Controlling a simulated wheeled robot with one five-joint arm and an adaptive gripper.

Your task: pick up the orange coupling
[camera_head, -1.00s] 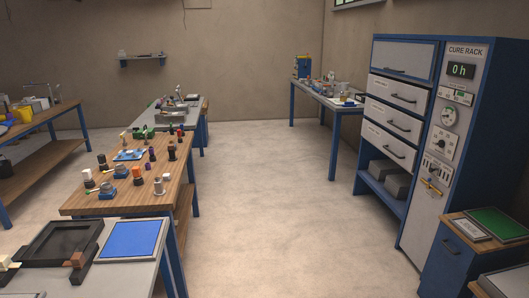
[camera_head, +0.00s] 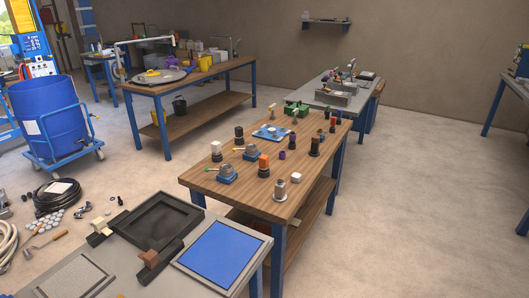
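The likely orange coupling (camera_head: 264,161) is a small upright orange cylinder with a dark lower part. It stands on the wooden bench (camera_head: 212,184) near the middle of the view, toward the bench's near half. It is small in the picture, so I cannot tell its details. My gripper is not in view.
A grey table with a black tray (camera_head: 152,222) and blue mat (camera_head: 221,253) is nearer. Open floor (camera_head: 410,190) lies right.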

